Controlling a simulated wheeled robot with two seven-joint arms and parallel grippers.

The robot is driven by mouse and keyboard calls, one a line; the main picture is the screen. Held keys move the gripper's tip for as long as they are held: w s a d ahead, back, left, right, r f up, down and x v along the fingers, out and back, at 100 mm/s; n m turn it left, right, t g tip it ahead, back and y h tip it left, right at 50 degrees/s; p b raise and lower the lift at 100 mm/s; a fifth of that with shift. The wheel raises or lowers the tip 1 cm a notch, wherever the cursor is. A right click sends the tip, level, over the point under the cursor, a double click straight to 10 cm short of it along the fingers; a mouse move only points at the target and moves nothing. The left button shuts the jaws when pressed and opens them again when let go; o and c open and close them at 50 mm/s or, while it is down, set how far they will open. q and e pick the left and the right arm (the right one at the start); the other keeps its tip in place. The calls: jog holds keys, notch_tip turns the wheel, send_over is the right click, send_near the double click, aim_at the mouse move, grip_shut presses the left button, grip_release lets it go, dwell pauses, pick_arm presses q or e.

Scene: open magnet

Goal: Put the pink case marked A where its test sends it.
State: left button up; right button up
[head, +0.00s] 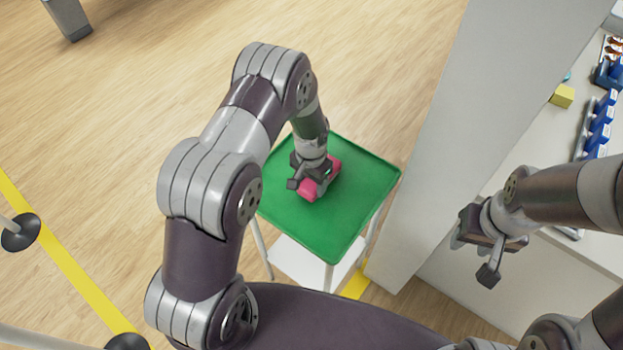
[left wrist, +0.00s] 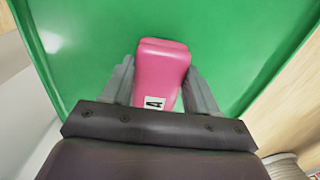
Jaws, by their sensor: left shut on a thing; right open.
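The pink case (head: 309,191) is at the green tray top (head: 350,210) of a small white-legged stand in the head view. In the left wrist view the pink case (left wrist: 162,72) shows a white label marked A near its lower end. My left gripper (head: 312,178) is shut on it, with one finger on each side (left wrist: 158,88). The case is over the tray's middle; whether it touches the surface I cannot tell. My right gripper (head: 487,258) is open and empty, to the right of the stand. Part of the case is hidden behind my left gripper.
A tall grey panel (head: 440,140) stands right of the stand. Beyond it a pale counter (head: 535,150) holds a yellow block (head: 562,95) and a row of blue items (head: 600,125). The green tray is otherwise bare. Yellow floor tape (head: 60,255) and black-based posts (head: 20,232) are at left.

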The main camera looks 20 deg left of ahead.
pick_arm(q)
jog(key=shift+f, duration=0.25)
jog(key=shift+w+f, duration=0.1)
jog(key=shift+w, duration=0.05)
jog(key=shift+f, duration=0.1)
jog(key=o, duration=1.1)
notch_tip(320, 180, up, 12)
jog(key=r+b, duration=0.1)
jog(key=s+a+r+n, duration=0.1)
jog(key=s+r+n, duration=0.1)
jog(key=s, duration=0.6)
jog(key=s+a+r+n+t, duration=0.1)
jog(key=s+r, duration=0.3)
jog(key=s, duration=0.4)
jog(key=shift+a+r+n, duration=0.3)
jog(key=shift+n, duration=0.1)
